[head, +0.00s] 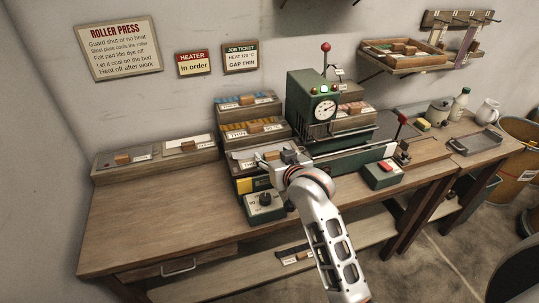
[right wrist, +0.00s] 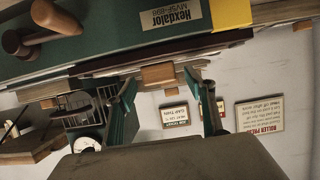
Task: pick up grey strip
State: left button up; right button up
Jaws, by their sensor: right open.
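My right gripper (head: 277,160) is open at the left end of the roller press, beside a flat grey strip (head: 244,154) with a wooden block handle (head: 271,156). The arm hides part of that strip. In the right wrist view, which is upside down, the two fingers (right wrist: 163,88) stand apart, with a wooden block (right wrist: 158,76) appearing between their tips. I cannot tell whether the fingers touch it. Another grey plate with a wooden block (head: 123,158) lies on the left shelf. My left gripper is not in view.
The green roller press (head: 311,95) with its gauge stands behind the gripper. A control box with a black knob (head: 264,202) and a red-button box (head: 382,173) stand in front. Trays of strips (head: 249,103) rise behind. The left bench top (head: 160,218) is clear.

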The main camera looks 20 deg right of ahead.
jog(key=shift+x, duration=1.05)
jog(key=c, duration=1.4)
jog(key=shift+o, duration=0.2)
jog(key=shift+r, duration=0.15)
